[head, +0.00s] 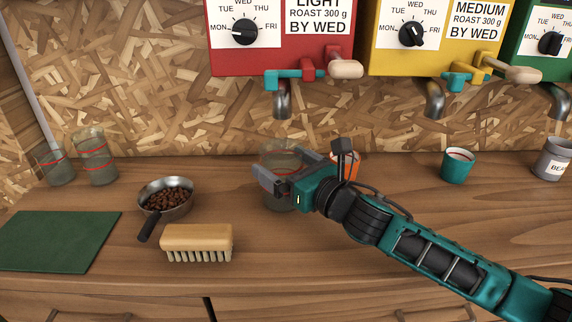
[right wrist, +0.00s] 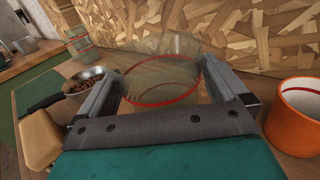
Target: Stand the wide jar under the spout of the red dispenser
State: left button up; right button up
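The wide jar (head: 279,148) is clear glass with a red line around it. It is upright at the counter, below the spout (head: 282,104) of the red dispenser (head: 284,56) in the head view. Depth alignment, and whether its base touches the counter, I cannot tell. My right gripper (head: 277,172) reaches in from the right, one finger on each side of the jar. In the right wrist view the jar (right wrist: 162,94) fills the space between the fingers, with no clear gap. The gripper hides part of its body. My left gripper is not in view.
An orange cup (right wrist: 295,118) stands close right of the jar. A pan of beans (head: 165,198), a brush (head: 197,238) and a green mat (head: 58,241) lie left. Two glass vessels (head: 97,168) (head: 53,165) stand far left. A teal cup (head: 457,168) stands right.

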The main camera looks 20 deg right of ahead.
jog(key=shift+r, duration=0.15)
jog(key=v, duration=0.9)
jog(key=shift+s+d+b, duration=0.2)
jog(key=shift+s+b, duration=0.15)
jog(key=shift+v, duration=1.1)
jog(key=shift+s, duration=0.1)
